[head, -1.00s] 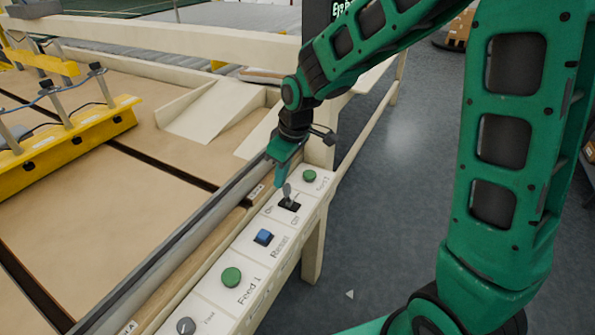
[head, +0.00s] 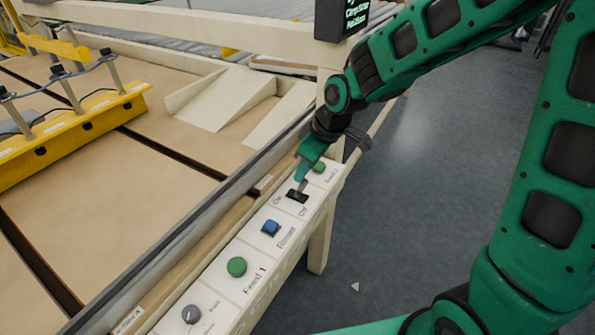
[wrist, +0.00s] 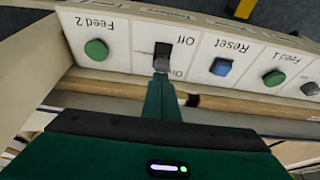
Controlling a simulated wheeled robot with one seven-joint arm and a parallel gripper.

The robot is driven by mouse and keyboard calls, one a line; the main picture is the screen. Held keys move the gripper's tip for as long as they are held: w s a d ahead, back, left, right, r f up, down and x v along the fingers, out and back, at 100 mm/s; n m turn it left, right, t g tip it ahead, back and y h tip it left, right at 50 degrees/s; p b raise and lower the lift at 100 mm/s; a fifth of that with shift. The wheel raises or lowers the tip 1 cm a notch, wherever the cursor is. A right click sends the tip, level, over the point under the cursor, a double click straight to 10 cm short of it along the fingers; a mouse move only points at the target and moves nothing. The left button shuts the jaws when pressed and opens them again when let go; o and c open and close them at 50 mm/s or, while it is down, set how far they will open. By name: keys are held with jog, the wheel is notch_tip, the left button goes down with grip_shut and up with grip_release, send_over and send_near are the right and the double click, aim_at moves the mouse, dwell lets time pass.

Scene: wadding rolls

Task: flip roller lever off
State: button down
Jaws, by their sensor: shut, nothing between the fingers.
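The roller lever (head: 302,187) is a small grey toggle on a black base (head: 296,196), set in a white control strip between On and Off labels. In the wrist view the grey lever (wrist: 161,62) shows at the On side of its black base, with the dark slot bare toward Off. My green gripper (head: 303,174) is shut and empty, its tips right at the lever on the On side. In the wrist view the fingers (wrist: 160,84) point at the lever and partly cover the On label. I cannot tell whether they touch it.
On the same strip are a blue Reset button (head: 271,228), a green Feed 1 button (head: 236,267), a green Feed 2 button (wrist: 96,49) and a grey knob (head: 191,314). A raised metal rail (head: 215,203) runs behind the strip. Open floor lies to the right.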

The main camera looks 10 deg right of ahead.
jog(key=shift+s+d+f, duration=0.3)
jog(key=shift+d, duration=0.2)
jog(key=s+d+v, duration=0.1)
jog(key=v, duration=0.8)
jog(key=shift+s+d, duration=0.2)
jog(key=shift+d, duration=0.1)
jog(key=shift+f, duration=0.15)
